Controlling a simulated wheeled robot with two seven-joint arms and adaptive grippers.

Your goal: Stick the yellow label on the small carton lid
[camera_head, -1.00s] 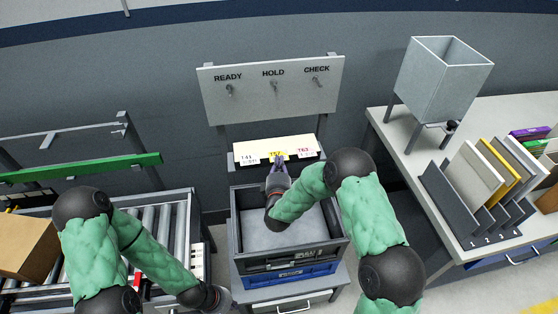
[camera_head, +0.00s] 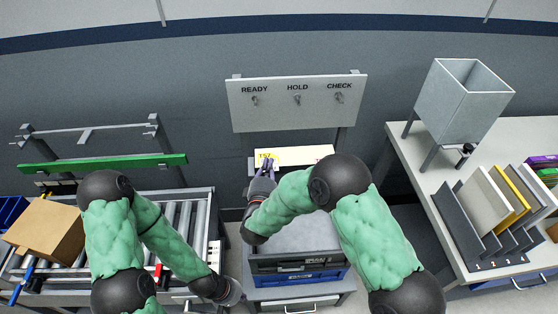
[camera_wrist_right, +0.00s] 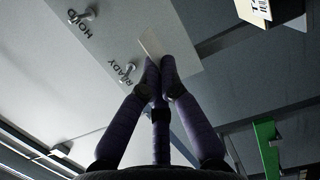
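The yellow label (camera_head: 266,155) shows in the head view at the left end of the pale label holder (camera_head: 305,154), at my right gripper's fingertips. My right gripper (camera_head: 264,163) is closed there. In the right wrist view its purple fingers (camera_wrist_right: 160,66) meet at the tips on a thin pale piece (camera_wrist_right: 153,42), which appears to be the label seen from behind. The brown carton (camera_head: 45,230) sits tilted in view on the roller conveyor at the left, apart from both grippers. My left gripper (camera_head: 232,293) is low, right of the conveyor; its fingers are too unclear to read.
A board with READY, HOLD and CHECK hooks (camera_head: 297,103) stands behind the holder. A grey bin (camera_head: 293,235) lies below my right arm. A green rail (camera_head: 105,163) runs behind the conveyor (camera_head: 180,222). A hopper (camera_head: 465,100) and upright panels stand on the right table.

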